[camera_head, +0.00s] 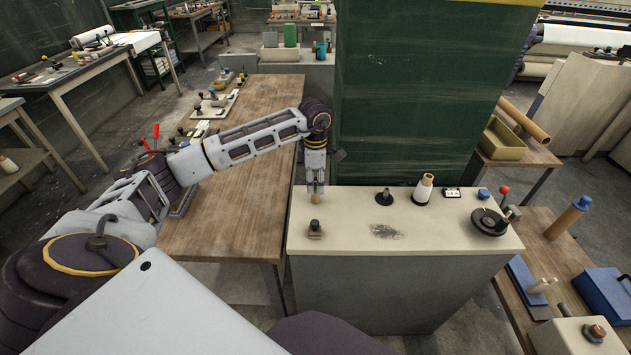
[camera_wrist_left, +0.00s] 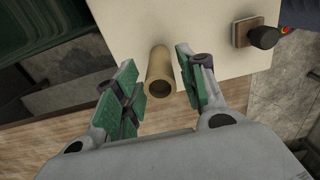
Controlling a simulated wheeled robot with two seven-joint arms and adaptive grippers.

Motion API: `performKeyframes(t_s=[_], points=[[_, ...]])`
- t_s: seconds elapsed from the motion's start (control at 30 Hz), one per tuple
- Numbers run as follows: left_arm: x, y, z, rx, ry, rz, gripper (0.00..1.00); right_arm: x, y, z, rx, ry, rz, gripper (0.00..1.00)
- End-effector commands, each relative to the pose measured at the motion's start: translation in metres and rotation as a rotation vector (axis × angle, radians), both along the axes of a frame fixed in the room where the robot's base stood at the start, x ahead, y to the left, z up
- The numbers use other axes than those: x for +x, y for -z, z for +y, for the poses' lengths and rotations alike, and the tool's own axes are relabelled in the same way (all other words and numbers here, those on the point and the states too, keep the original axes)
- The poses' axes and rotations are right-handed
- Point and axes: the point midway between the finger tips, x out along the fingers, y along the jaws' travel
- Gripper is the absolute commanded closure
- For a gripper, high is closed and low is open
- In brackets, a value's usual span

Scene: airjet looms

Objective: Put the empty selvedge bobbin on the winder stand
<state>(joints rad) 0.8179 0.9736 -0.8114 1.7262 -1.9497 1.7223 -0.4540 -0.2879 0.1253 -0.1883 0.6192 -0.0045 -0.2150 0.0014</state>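The empty bobbin is a tan hollow tube (camera_wrist_left: 160,72), upright near the left edge of the pale cabinet top (camera_head: 360,255). Its lower end shows below my left gripper (camera_head: 316,188) in the head view (camera_head: 316,199). My left gripper (camera_wrist_left: 158,75) is open and points down, one green-padded finger on each side of the tube, with a narrow gap visible. On the cabinet top are a dark round base with a short peg (camera_head: 385,197) and a white cone on a dark base (camera_head: 423,189). Which of these is the winder stand I cannot tell. My right gripper is not in view.
A dark knob on a small plate (camera_head: 315,230) is in front of the gripper. A dark disc with a red-knobbed lever (camera_head: 489,221) is at the right end. A tall green panel (camera_head: 420,90) rises behind the cabinet. A wooden table (camera_head: 225,200) adjoins it at left.

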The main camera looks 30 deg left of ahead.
Motion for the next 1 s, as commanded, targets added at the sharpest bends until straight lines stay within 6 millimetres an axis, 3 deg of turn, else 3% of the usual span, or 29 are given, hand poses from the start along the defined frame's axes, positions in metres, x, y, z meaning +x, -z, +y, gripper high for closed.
performKeyframes(t_s=[0.5,0.67,1.0], points=[[0.0,-0.004,0.0,0.0,0.0,0.0,0.56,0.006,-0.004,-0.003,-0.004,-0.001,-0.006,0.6],[0.001,-0.019,0.0,0.0,0.0,-0.001,0.56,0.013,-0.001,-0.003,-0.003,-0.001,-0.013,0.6],[0.001,-0.067,0.0,0.0,0.0,-0.004,0.56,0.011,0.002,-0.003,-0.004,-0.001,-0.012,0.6]])
